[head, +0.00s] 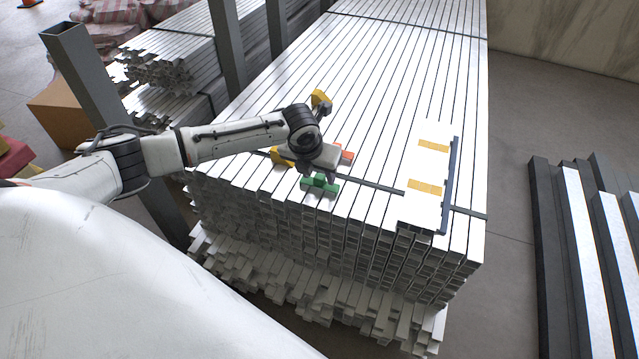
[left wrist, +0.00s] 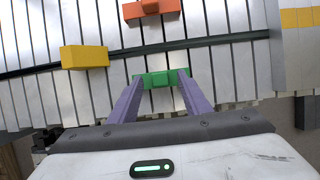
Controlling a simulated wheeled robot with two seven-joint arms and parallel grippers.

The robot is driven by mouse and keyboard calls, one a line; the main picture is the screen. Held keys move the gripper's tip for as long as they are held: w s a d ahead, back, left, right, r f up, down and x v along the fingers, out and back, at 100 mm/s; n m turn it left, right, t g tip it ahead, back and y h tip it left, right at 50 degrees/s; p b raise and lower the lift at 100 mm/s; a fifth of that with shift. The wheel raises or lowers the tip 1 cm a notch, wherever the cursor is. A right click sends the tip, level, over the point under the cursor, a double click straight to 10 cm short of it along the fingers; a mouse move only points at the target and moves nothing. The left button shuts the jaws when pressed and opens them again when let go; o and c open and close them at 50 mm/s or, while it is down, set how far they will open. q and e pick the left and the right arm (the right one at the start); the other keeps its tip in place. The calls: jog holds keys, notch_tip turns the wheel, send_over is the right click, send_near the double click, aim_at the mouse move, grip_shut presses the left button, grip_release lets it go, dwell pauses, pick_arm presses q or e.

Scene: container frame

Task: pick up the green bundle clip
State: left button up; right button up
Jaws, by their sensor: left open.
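The green bundle clip (head: 320,185) lies on top of the stack of metal profiles, near its front edge. My left gripper (head: 312,176) is right at it, reaching in from the left. In the left wrist view the green clip (left wrist: 161,79) sits between the tips of the two purple fingers (left wrist: 160,88). The fingers are open, one near each end of the clip. I cannot tell whether they touch it. My right gripper is in neither view.
An orange clip (head: 346,154) and a yellow clip (head: 282,157) lie close behind my gripper; another yellow piece (head: 320,98) is farther back. A dark strap (head: 385,188) crosses the stack (head: 400,70). A white panel with yellow patches (head: 425,165) and a dark bar (head: 450,185) lie to the right.

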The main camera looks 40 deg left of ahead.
pick_arm(q)
jog(key=shift+w+f, duration=0.15)
jog(key=shift+f, duration=0.15)
grip_shut()
